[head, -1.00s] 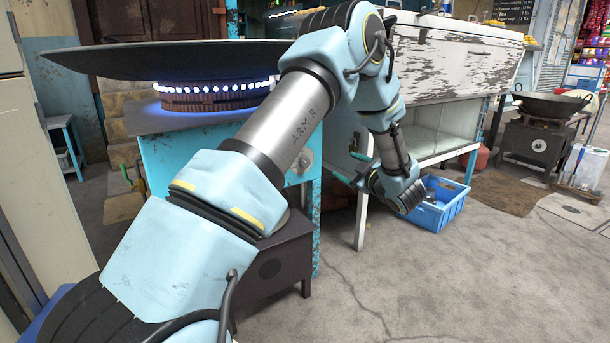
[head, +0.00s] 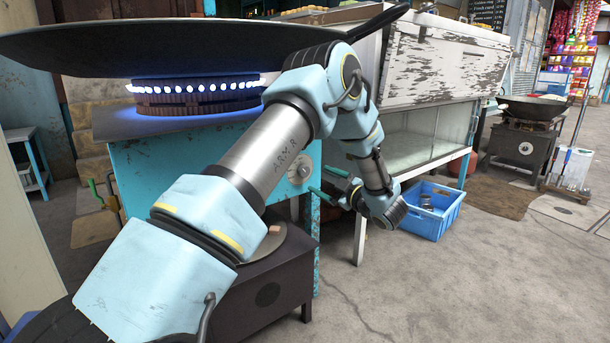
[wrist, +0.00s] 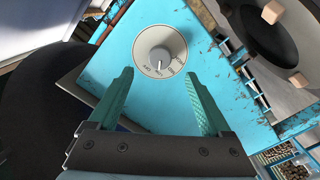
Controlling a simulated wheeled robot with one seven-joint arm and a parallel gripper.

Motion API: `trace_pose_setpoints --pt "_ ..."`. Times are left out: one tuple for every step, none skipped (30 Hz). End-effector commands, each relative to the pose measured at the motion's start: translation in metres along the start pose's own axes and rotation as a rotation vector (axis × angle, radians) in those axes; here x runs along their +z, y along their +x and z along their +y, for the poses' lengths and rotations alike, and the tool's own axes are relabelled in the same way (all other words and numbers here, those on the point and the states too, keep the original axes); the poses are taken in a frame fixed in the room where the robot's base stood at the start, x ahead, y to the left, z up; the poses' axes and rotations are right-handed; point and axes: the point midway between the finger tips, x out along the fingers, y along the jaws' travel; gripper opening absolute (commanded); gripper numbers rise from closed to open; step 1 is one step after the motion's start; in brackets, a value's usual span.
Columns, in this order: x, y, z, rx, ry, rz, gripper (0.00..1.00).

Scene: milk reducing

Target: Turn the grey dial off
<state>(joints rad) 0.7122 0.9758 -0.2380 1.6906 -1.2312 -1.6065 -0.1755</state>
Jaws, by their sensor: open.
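The grey dial (wrist: 160,51) is a round light-grey knob on the turquoise stove front (wrist: 125,52). In the wrist view it sits beyond my fingertips, roughly centred between them. My gripper (wrist: 158,85) has two green fingers spread wide, with nothing between them. The dial also shows in the head view (head: 301,171), right of my forearm, on the stove's front panel. My gripper in the head view (head: 326,180) is just right of the dial, apart from it. The burner (head: 195,95) is lit with blue-white flames under a large dark wok (head: 150,47).
A blue crate (head: 432,212) stands on the floor to the right. A white weathered cabinet (head: 440,60) is behind my arm. A low dark stand (head: 270,275) is below the stove. Open concrete floor lies at the right front.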

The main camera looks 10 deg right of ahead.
Motion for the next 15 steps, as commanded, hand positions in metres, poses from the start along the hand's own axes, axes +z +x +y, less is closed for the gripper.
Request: trace_pose_setpoints --pt "0.001 0.011 -0.002 -0.004 -0.002 0.003 0.83" --pt "0.001 0.017 -0.002 -0.003 -0.002 0.003 0.83" --pt "0.000 0.025 -0.002 -0.002 -0.002 0.004 0.83" --pt "0.000 0.031 -0.002 -0.003 -0.002 0.004 0.83" --pt "0.001 0.036 -0.002 -0.003 -0.001 0.003 0.83" --pt "0.001 0.043 -0.002 -0.002 -0.002 0.003 0.83" --pt "0.001 0.048 -0.002 -0.002 -0.002 0.003 0.83" --pt "0.000 0.053 -0.002 -0.002 -0.002 0.003 0.83" --pt "0.001 0.058 -0.002 -0.002 -0.002 0.002 0.83" --pt "0.001 0.062 -0.001 -0.002 -0.002 0.001 0.83" --pt "0.001 0.065 -0.001 -0.002 -0.001 0.001 0.83" --pt "0.000 0.069 -0.001 -0.001 -0.001 0.002 0.83" --pt "0.000 0.071 -0.001 -0.001 -0.001 0.001 0.83" --pt "0.000 0.073 -0.001 -0.001 -0.001 0.001 0.83" --pt "0.000 0.075 0.000 0.000 -0.001 0.000 0.83"
